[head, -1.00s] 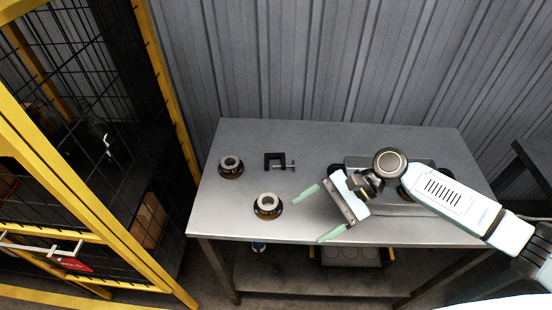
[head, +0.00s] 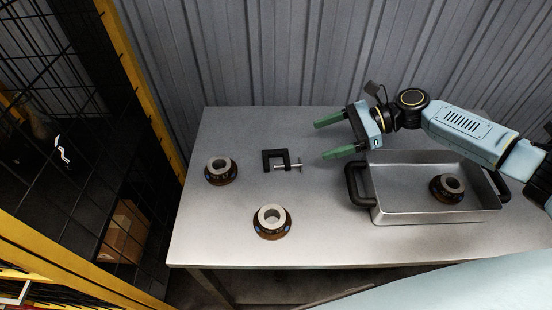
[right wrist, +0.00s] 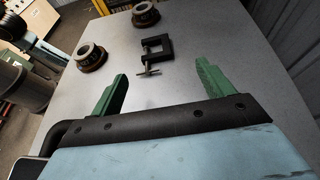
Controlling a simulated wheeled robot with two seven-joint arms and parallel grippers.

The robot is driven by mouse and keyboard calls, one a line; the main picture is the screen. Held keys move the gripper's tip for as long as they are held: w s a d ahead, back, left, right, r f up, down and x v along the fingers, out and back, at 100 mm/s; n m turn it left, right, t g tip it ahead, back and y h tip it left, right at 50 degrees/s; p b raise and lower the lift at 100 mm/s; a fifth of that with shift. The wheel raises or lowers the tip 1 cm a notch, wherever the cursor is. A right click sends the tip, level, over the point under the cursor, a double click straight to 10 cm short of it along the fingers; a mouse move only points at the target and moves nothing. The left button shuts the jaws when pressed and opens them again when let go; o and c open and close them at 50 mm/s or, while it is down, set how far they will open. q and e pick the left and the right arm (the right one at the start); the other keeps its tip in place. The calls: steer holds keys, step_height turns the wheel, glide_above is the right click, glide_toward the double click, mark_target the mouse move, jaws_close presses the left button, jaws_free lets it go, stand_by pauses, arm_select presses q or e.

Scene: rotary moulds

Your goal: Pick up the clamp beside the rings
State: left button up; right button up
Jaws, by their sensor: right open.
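The clamp (head: 277,160) is a black C-shaped body with a silver screw, lying on the metal table between two rings and the tray. It also shows in the right wrist view (right wrist: 158,50), ahead of the fingers. One ring (head: 221,171) sits left of the clamp and another ring (head: 272,221) sits in front of it. My right gripper (head: 332,138) is open and empty, with green fingers pointing left toward the clamp, a short way to its right. In the right wrist view my right gripper (right wrist: 160,82) shows its fingers apart. My left gripper is not in view.
A metal tray (head: 376,205) with black handles stands on the right of the table (head: 225,130), with a third ring (head: 452,187) inside. A yellow-framed black mesh cage (head: 140,75) stands left of the table. A corrugated wall is behind. The table around the clamp is clear.

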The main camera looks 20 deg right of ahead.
glide_toward(279, 162)
steer(key=a, duration=0.1)
steer(key=w+a, duration=0.1)
steer(key=a, duration=0.2)
steer(key=shift+w+r, duration=0.3)
steer(key=x, duration=0.5)
steer(key=shift+s+a+f, duration=0.1)
steer(key=shift+s+a, duration=0.25)
steer(key=shift+a, duration=0.05)
steer(key=c, duration=1.3)
